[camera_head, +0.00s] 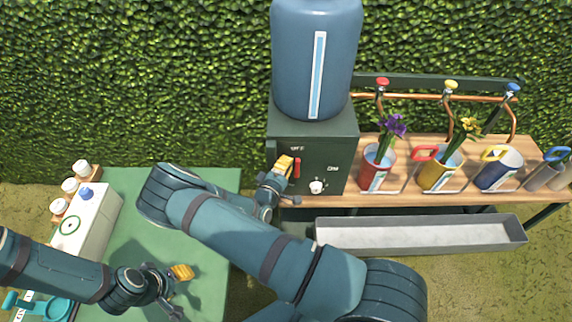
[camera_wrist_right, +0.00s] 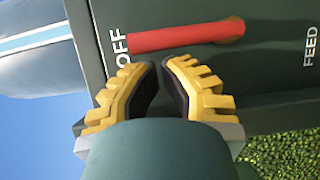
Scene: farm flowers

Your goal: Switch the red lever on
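The red lever (camera_head: 297,168) is on the front of the dark green box under the blue tank. It stands upright beneath the OFF label. It also shows in the right wrist view (camera_wrist_right: 185,36), with one end beside OFF. My right gripper (camera_head: 285,167) is just left of the lever in the head view. In the right wrist view its yellow fingertips (camera_wrist_right: 160,64) are close together with a narrow gap, with nothing held between them. They appear close to the lever; contact cannot be told. My left gripper (camera_head: 181,274) hangs over the green table; its opening is unclear.
A white knob (camera_head: 316,187) and a FEED label are on the same box (camera_head: 338,150). Flower pots stand on the wooden shelf (camera_head: 405,186) to the right, above a grey trough (camera_head: 420,235). A white container (camera_head: 88,222) stands on the green table (camera_head: 215,185) at left.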

